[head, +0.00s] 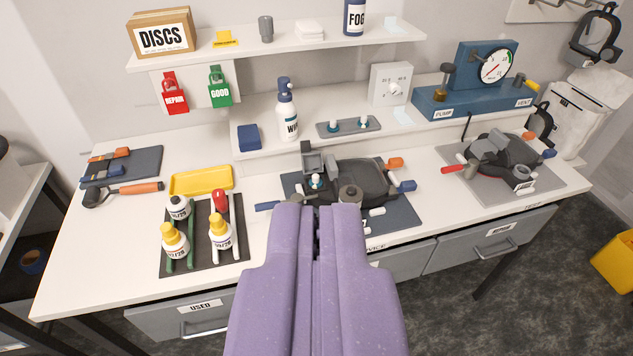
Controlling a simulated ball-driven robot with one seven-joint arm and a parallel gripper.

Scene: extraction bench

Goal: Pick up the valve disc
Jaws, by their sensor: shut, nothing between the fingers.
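My gripper (317,212) is purple, shut and empty, and reaches up from the bottom of the picture. Its tips overlap the front of a dark grey device (372,180) on a blue mat (402,219), hiding part of both. A small white and teal piece (316,181) sits on the device's left side, just beyond the tips. Two similar small pieces (333,126) (363,122) stand on a grey tray (350,132) farther back. I cannot tell for sure which piece is the valve disc. A cardboard box marked DISCS (162,38) stands on the upper shelf.
Bottles in a black rack (236,252) and a yellow tray (201,180) stand left of my gripper. A white pump bottle (287,112) is behind. A second device (500,160) and a blue gauge unit (466,99) stand right. The bench's front left is bare.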

